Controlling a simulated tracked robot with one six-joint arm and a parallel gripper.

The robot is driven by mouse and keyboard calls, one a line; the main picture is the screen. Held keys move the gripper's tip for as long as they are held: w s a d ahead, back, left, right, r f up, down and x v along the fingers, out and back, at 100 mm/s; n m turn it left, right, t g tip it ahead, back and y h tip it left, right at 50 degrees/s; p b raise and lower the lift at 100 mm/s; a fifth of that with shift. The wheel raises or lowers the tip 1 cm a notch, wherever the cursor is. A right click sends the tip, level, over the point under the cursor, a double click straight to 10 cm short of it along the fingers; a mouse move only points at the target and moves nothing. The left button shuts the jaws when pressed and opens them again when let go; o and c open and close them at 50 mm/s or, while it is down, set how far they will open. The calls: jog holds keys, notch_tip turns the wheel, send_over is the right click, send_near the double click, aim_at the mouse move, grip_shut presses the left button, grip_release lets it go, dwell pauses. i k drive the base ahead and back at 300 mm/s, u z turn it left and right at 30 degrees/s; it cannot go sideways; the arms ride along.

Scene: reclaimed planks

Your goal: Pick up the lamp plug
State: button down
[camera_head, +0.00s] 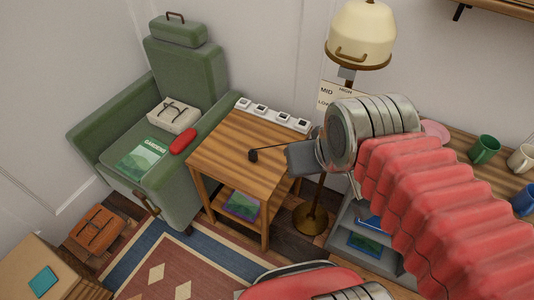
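The lamp plug (253,155), a small dark block, lies on the wooden side table (228,153). A thin dark cord runs from it to the right and passes behind my arm. The floor lamp (360,38) with a cream shade stands behind my arm. A white power strip (274,115) with several sockets lies along the table's back edge. My gripper (299,158) is over the table's right side, apart from the plug and to its right. I see it as a grey block, and its fingers are not clear enough to tell open from shut.
A shelf with mugs (484,149) is at right. The tabletop around the plug is clear.

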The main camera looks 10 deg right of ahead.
aim_at(253, 156)
jog(key=z, duration=1.1)
jog(key=k, duration=0.7)
jog(key=u, duration=1)
jog(key=i, duration=0.95)
